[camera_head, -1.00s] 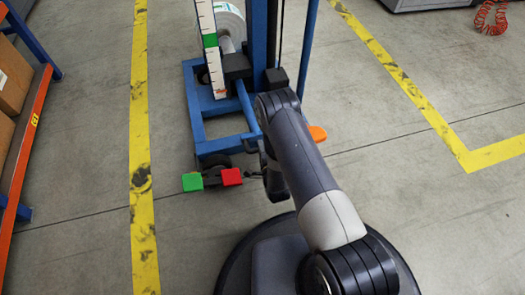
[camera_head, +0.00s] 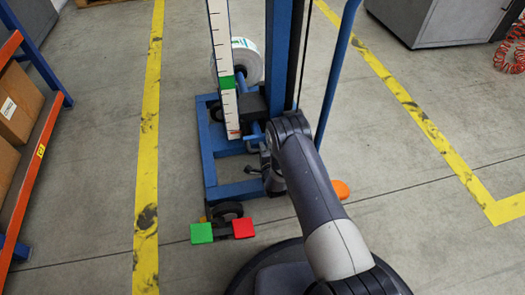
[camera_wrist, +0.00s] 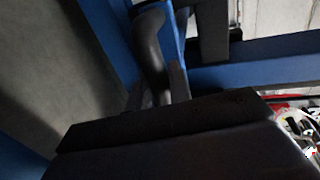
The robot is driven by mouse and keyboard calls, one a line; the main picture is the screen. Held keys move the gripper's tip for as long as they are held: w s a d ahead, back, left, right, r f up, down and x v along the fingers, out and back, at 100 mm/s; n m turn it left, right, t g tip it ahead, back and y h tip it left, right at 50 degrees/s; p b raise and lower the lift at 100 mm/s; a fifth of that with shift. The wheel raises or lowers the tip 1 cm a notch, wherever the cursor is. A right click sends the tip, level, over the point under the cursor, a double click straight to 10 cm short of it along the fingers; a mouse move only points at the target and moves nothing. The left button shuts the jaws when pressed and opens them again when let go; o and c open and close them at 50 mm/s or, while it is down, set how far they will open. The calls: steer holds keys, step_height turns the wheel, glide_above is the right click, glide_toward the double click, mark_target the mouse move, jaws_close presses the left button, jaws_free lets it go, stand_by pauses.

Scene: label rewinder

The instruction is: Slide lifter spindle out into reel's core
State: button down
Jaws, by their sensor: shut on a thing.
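The blue lifter (camera_head: 277,60) stands ahead in the head view. Its dark carriage block (camera_head: 250,103) sits low on the mast. The label reel (camera_head: 248,64) is behind the white ruled scale (camera_head: 221,45), which hides part of it. The spindle and the reel's core are hidden, so I cannot tell how they line up. My gripper (camera_head: 271,178) is at the lifter's near side, below the carriage block, partly covered by my arm. It is shut on a dark handle, seemingly the curved one in the wrist view (camera_wrist: 150,55).
Green (camera_head: 201,233) and red (camera_head: 243,228) pads are at the lifter's near end, close to my base. An orange piece (camera_head: 340,189) is right of my arm. A shelf with boxes (camera_head: 15,108) stands left. Floor between the yellow lines (camera_head: 147,180) is mostly clear.

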steer(key=shift+w, duration=0.3)
steer(key=shift+a+r, duration=0.1)
steer(key=c, duration=1.3)
jaws_free()
steer(key=shift+c, duration=0.2)
steer(key=p+v, duration=0.4)
steer(key=v, duration=0.6)
steer(key=shift+s, duration=0.35)
steer(key=shift+w, duration=0.1)
